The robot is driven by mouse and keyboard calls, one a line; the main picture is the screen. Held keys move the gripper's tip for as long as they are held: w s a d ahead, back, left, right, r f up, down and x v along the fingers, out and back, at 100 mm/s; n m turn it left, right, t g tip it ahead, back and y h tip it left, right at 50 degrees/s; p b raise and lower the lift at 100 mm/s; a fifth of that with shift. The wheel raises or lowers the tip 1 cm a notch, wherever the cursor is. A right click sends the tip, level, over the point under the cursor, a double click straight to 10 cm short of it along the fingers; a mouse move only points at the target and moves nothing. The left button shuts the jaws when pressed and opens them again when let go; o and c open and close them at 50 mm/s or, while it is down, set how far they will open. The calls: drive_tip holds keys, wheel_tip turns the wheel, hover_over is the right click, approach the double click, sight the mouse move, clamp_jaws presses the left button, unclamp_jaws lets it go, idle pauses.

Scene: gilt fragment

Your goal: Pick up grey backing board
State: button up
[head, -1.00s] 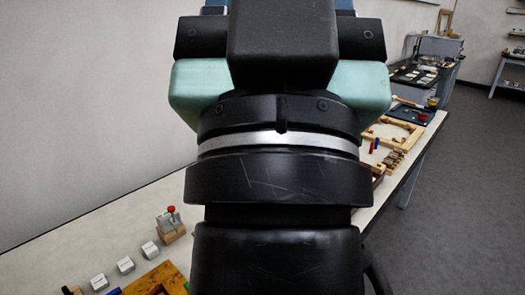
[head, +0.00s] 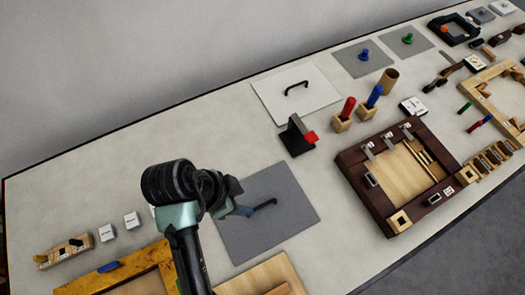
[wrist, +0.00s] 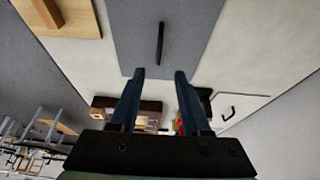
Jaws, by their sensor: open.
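A flat grey board (head: 285,225) with a black bar handle (head: 262,206) lies on the light table, which I take to be the grey backing board. My gripper (head: 244,210) is over its left part, its blue fingers pointing toward the handle. In the wrist view the board (wrist: 195,28) runs up out of the picture, and the handle (wrist: 160,42) stands ahead of the gap between the fingertips of my gripper (wrist: 160,74). The gripper is open and empty, apart from the handle. My arm and hand hide the board's left edge in the head view.
A dark wooden frame (head: 352,160) stands to the right of the board. A black stand with a red part (head: 297,137) and a white board with a black handle (head: 320,92) lie behind it. A yellow wooden frame (head: 75,288) and pale wood (head: 235,285) lie in front.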

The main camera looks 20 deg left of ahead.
hover_over(261, 206)
drive_tip(key=s+a, duration=0.2)
drive_tip(key=f, duration=0.5)
drive_tip(key=shift+s+d+f, duration=0.1)
drive_tip(key=shift+s+d, duration=0.1)
drive_tip(key=shift+p+x, duration=0.8)
drive_tip(key=shift+x, duration=2.15)
drive_tip(key=shift+w, duration=0.15)
clamp_jaws()
